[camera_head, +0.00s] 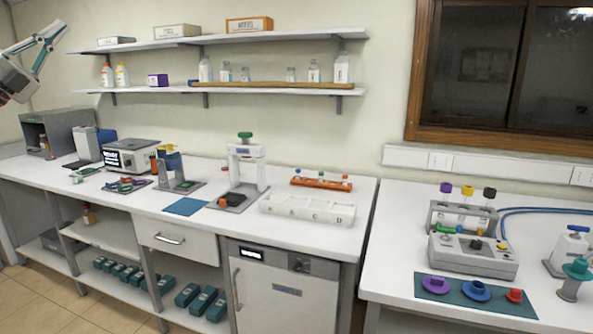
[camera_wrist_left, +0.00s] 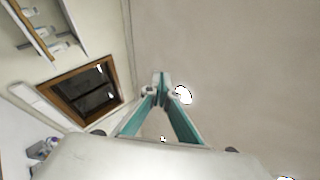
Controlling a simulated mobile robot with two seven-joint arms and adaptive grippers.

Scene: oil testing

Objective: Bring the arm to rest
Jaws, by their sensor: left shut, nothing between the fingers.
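My left gripper (camera_head: 50,35) is raised at the upper left of the head view, in the air left of the wall shelves. In the left wrist view its teal fingers (camera_wrist_left: 160,88) come together at the tips, shut with nothing between them. That view looks up toward the ceiling, with the window (camera_wrist_left: 75,95) and shelf tilted at the left. My right gripper is not in view.
A long white counter (camera_head: 330,235) holds lab devices, a blue mat (camera_head: 186,206) and a white labelled rack (camera_head: 307,210). A second counter (camera_head: 385,270) at the right holds a grey device (camera_head: 470,262). Two wall shelves (camera_head: 130,90) carry bottles and boxes. The air above the counters is free.

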